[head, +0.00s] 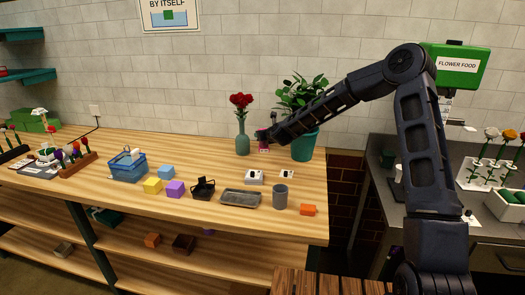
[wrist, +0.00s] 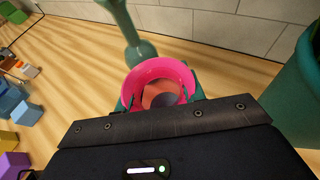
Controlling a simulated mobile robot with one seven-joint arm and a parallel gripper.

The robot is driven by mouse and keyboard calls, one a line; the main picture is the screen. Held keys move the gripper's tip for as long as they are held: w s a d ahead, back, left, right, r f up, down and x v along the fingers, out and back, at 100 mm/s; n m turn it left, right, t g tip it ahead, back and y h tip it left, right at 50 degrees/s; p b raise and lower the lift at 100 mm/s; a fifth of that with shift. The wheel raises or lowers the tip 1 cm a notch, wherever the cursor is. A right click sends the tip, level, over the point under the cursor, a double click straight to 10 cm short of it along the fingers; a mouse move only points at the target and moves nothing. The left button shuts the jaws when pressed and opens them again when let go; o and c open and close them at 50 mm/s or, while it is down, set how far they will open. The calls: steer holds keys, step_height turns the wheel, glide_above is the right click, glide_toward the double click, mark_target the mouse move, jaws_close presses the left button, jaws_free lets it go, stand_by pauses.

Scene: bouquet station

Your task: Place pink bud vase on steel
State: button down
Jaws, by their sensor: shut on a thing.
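The pink bud vase (wrist: 158,68) is between the fingers of my gripper (wrist: 160,98) in the wrist view, with its round open mouth facing the camera. In the head view my gripper (head: 265,134) is at the back of the wooden table, and only a little of the pink vase (head: 264,149) shows below it. I cannot tell whether the vase touches the table. A grey metal-looking counter (head: 374,187) stands on the right, beyond a gap. A grey tray (head: 240,200) lies at the table's front.
A teal vase with red flowers (head: 242,145) stands just left of my gripper, and a potted plant (head: 303,147) just right. White flower racks (head: 490,172) occupy the right counter.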

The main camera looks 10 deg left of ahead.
mark_target(262, 149)
steer(key=shift+f, duration=3.95)
steer(key=shift+f, duration=0.1)
steer(key=c, duration=0.9)
jaws_free()
steer(key=shift+f, duration=0.1)
steer(key=shift+o, duration=0.2)
steer(key=v, duration=1)
steer(key=shift+s+d, duration=0.3)
steer(key=shift+d, duration=0.1)
